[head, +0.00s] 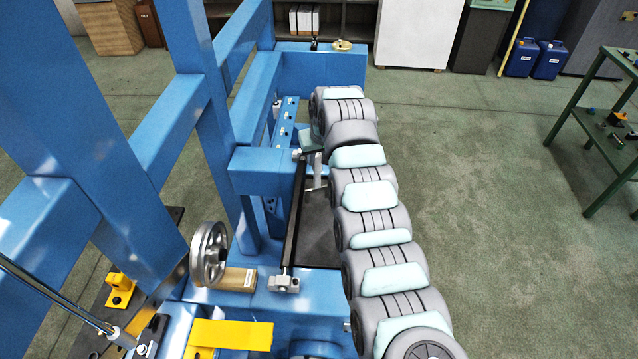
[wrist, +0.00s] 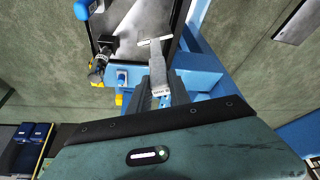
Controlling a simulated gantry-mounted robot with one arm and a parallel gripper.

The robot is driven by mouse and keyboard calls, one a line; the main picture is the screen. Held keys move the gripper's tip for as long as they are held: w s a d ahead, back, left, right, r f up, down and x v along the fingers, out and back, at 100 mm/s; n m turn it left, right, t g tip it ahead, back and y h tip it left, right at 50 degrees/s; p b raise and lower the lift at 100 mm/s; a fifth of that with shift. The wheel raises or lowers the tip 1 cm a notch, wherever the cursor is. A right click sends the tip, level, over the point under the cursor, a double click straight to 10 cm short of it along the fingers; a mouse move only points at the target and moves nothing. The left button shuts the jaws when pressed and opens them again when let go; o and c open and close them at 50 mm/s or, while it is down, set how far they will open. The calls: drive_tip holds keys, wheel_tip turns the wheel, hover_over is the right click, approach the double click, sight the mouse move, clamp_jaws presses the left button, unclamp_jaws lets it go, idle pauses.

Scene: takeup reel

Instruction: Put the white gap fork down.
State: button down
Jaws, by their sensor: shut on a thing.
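The white gap fork (wrist: 158,68) is held between the dark fingers of my gripper (wrist: 166,98) in the wrist view. It is a pale, narrow piece that points away from the gripper and ends in a thin crossbar. A small label shows near its held end. Beyond it is a shiny grey surface inside a dark frame; I cannot tell whether the fork touches it. In the head view, a pale piece that looks like the fork (head: 317,171) hangs below the far end of my arm, above the blue machine. My gripper is mostly hidden there.
The blue machine frame (head: 262,170) has thick posts and beams close to my arm's left. A handwheel (head: 209,254), a tan block (head: 236,279) and a yellow plate (head: 231,334) sit nearer. A green table (head: 616,125) with small parts stands right; the floor between is clear.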

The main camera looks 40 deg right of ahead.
sight(318, 180)
wheel_tip(318, 180, down, 10)
drive_tip(key=shift+r, duration=0.1)
idle(0.4)
drive_tip(key=shift+b, duration=0.3)
drive_tip(key=c, duration=1.2)
unclamp_jaws()
drive_tip(key=shift+s+r+p, duration=0.25)
drive_tip(key=shift+r+p, duration=0.25)
drive_tip(key=shift+r, duration=0.15)
drive_tip(key=shift+p+v, duration=0.45)
drive_tip(key=shift+v, duration=0.6)
drive_tip(key=v, duration=0.8)
drive_tip(key=shift+r, duration=0.2)
drive_tip(key=shift+s+a, duration=0.1)
drive_tip(key=shift+a, duration=0.05)
